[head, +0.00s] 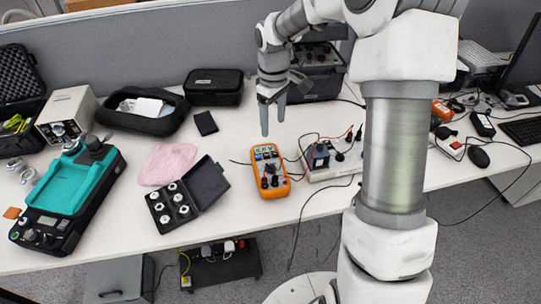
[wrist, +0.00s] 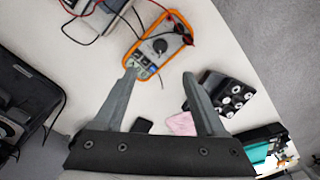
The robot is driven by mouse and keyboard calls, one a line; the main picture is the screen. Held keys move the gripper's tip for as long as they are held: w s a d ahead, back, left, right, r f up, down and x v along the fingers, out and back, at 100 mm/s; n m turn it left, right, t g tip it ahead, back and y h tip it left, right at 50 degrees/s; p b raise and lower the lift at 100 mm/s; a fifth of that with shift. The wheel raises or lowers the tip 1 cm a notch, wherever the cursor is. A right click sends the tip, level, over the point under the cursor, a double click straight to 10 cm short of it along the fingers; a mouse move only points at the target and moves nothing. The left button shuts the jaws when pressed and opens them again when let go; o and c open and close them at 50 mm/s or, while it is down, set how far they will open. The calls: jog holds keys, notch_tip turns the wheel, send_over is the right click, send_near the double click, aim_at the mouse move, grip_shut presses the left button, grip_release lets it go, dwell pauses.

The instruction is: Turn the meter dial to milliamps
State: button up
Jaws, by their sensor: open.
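The orange multimeter (head: 270,171) lies face up on the white table, near the middle of the head view. Its round dark dial shows in the wrist view (wrist: 160,45), with leads plugged in beyond it; the marking it points to is too small to read. My gripper (head: 272,118) is open and empty, with its fingers pointing down above the table behind the meter. In the wrist view my gripper (wrist: 158,75) has its two fingers wide apart, and the meter lies beyond the tips, nearer the left finger.
An open black case of weights (head: 172,207) and a pink cloth (head: 168,163) lie left of the meter. A grey device with cables (head: 322,157) stands close on its right. A small black block (head: 205,123) and black case (head: 214,87) are behind. Leads cross the table around the meter.

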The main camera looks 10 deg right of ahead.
aim_at(273, 167)
notch_tip(273, 167, down, 17)
jog(key=shift+s+f+b, duration=0.15)
jog(key=shift+f+b, duration=0.05)
jog(key=shift+b, duration=1)
grip_shut()
